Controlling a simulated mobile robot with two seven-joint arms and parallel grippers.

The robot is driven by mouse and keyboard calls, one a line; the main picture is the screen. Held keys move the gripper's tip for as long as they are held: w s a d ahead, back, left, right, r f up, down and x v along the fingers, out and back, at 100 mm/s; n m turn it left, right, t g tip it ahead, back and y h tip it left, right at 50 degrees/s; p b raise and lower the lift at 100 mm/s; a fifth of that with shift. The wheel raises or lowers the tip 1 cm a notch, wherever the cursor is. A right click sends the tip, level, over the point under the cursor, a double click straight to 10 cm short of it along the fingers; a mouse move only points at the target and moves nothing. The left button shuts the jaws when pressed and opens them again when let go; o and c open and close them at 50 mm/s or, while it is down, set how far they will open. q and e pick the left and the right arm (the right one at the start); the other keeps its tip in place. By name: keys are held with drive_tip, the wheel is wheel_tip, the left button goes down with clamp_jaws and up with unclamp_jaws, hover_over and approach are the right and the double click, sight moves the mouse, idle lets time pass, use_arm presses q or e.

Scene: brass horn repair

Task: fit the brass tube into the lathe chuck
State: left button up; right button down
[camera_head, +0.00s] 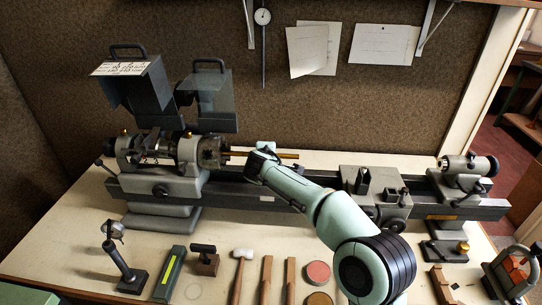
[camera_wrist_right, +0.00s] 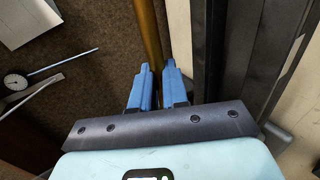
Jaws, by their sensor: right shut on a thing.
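The brass tube (camera_head: 289,155) lies level along the lathe, in front of the chuck (camera_head: 210,152) at the left. Its left end reaches the chuck face in the head view; I cannot tell whether it is inside the jaws. My right gripper (camera_head: 264,152) is shut on the tube, with a short piece sticking out to the right. In the right wrist view the blue fingers (camera_wrist_right: 157,70) close around the tube (camera_wrist_right: 149,30), which runs away past their tips. My left gripper is not in view.
The lathe bed (camera_head: 240,189) runs along the bench, with a carriage (camera_head: 375,190) and tailstock (camera_head: 466,172) at the right. A raised guard (camera_head: 206,100) stands above the headstock. A mallet (camera_head: 240,270), files and other small tools lie along the bench front.

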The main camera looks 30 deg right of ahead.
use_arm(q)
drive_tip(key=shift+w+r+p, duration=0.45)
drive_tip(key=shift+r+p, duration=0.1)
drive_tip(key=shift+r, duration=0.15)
use_arm(e)
drive_tip(key=shift+w+a, duration=0.6)
drive_tip(key=shift+a, duration=0.35)
drive_tip(key=shift+w+a, duration=0.55)
drive_tip(key=shift+a, duration=0.35)
drive_tip(key=shift+w+a, duration=0.1)
drive_tip(key=c, duration=1.1)
unclamp_jaws()
drive_tip(key=shift+o, duration=0.2)
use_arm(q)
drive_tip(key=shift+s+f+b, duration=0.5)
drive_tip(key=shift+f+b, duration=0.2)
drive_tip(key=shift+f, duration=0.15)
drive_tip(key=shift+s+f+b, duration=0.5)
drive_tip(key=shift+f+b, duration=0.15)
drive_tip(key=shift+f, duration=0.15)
use_arm(e)
drive_tip(key=v, duration=1.3)
drive_tip(key=shift+s, duration=0.25)
